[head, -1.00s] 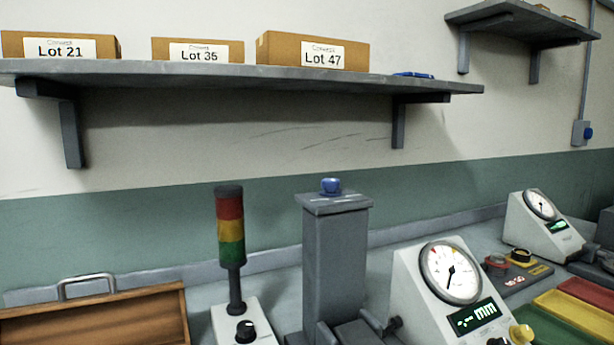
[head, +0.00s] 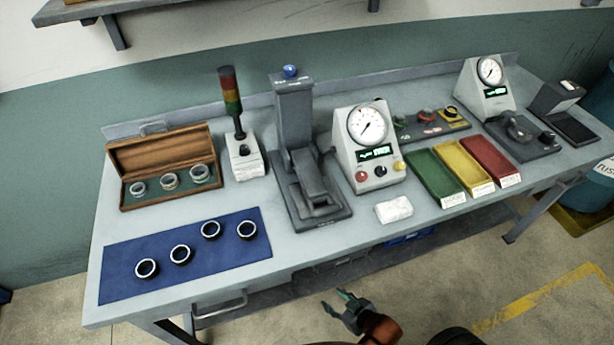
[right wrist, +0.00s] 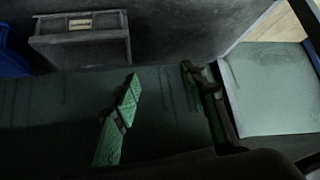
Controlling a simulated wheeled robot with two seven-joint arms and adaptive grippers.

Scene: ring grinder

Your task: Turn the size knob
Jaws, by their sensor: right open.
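A black knob (head: 244,150) sits on the white base of the signal tower (head: 232,105). The middle gauge unit (head: 345,155) carries a red knob (head: 362,176), a black knob (head: 380,171) and a yellow knob (head: 399,165) below its dial. No readable label tells which is the size knob. My right gripper (head: 338,302) is open and empty, low in front of the bench's front edge and apart from every knob. In the right wrist view its green-padded fingers (right wrist: 160,85) stand apart with nothing between them. My left gripper is out of view.
The bench (head: 300,245) holds a blue mat (head: 210,262) with several rings, a wooden ring case (head: 160,150), a grey press-like stand (head: 294,115), a white block (head: 393,209) and green, yellow and red trays. A handle (head: 220,306) projects from the bench front.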

